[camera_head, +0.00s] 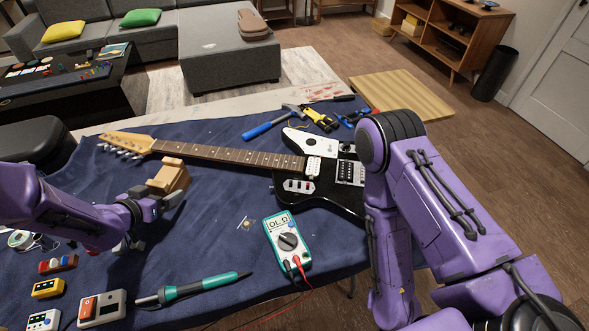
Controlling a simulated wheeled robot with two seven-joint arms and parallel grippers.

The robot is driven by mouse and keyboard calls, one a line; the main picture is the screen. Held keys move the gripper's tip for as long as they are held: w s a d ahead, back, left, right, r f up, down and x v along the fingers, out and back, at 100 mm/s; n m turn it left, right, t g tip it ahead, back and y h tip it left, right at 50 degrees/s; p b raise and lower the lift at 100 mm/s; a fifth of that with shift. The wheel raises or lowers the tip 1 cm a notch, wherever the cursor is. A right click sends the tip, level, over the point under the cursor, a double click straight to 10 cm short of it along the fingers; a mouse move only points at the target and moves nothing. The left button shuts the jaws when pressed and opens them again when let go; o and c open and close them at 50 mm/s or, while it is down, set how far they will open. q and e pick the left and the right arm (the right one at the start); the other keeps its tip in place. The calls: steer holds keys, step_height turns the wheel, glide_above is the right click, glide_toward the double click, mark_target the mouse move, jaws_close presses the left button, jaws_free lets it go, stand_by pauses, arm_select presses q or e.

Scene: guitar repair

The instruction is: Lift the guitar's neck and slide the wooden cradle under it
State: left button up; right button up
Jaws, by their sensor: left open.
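The electric guitar lies on the blue cloth, its black-and-white body (312,178) partly hidden behind my right arm. Its neck (228,155) runs left to the wooden headstock (126,142). The small wooden cradle (170,174) stands on the near side of the neck, close to the headstock end and apart from it in the picture. My left gripper (166,202) is open, right at the near side of the cradle; I cannot tell whether the fingers touch it. My right arm crosses the right side, and its gripper does not show.
A teal multimeter (287,241) and a soldering iron (195,289) lie at the near side. Several small pedals and boxes are at the near left. A blue-handled hammer (268,124) and other hand tools lie beyond the body. The cloth (225,215) between cradle and multimeter is mostly clear.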

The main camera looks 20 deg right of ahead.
arm_select(q)
steer(key=c, duration=0.9)
steer(key=shift+r+p, duration=0.35)
steer(key=shift+p, duration=0.15)
steer(key=shift+w, duration=0.1)
steer(key=shift+w+d+f, duration=0.1)
steer(key=shift+w+d, duration=0.35)
steer(key=shift+w, duration=0.2)
steer(key=shift+w+d+f, duration=0.1)
steer(key=shift+w+d, duration=0.35)
steer(key=shift+w, duration=0.2)
